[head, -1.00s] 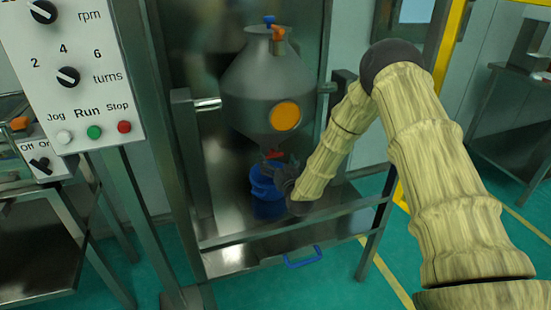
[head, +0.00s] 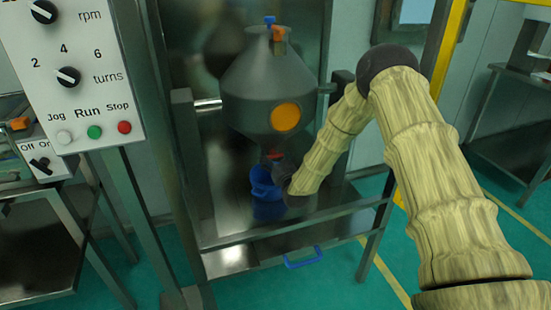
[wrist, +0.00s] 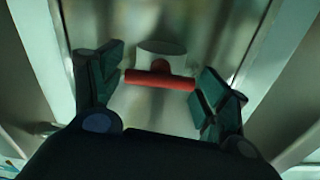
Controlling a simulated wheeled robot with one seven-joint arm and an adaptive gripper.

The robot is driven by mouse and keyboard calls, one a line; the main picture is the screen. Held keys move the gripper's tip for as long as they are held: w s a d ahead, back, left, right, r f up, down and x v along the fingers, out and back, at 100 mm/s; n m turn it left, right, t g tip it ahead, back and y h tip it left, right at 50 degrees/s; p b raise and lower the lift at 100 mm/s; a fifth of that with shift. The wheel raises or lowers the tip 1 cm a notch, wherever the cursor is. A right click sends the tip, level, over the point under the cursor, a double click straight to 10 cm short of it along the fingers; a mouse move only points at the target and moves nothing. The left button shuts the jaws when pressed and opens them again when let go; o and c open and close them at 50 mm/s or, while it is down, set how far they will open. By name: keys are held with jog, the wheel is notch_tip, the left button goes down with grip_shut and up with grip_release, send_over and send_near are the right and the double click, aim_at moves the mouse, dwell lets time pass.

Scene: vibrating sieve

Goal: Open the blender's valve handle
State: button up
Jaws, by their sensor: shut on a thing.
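The blender (head: 262,88) is a dark grey vessel with a cone-shaped top and an orange round disc, held in the metal frame. Its red valve handle (head: 273,157) is at the bottom outlet, partly hidden by my gripper. In the wrist view the handle is a red bar (wrist: 160,81) in front of a pale round outlet (wrist: 160,51). My gripper (wrist: 162,76) has one finger at each end of the bar and is shut on it. In the head view my gripper (head: 279,168) is small and dark under the blender.
A blue container (head: 264,184) stands on the metal surface just below the outlet, close to my gripper. Frame posts flank the blender. A control panel (head: 84,70) with knobs and buttons is at the left. A blue handle (head: 303,259) is at the front below.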

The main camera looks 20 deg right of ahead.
jog(key=shift+m, duration=0.8)
jog(key=o, duration=0.9)
jog(key=shift+d, duration=0.1)
jog(key=shift+o, duration=0.2)
jog(key=s, duration=0.7)
jog(key=shift+s, duration=0.2)
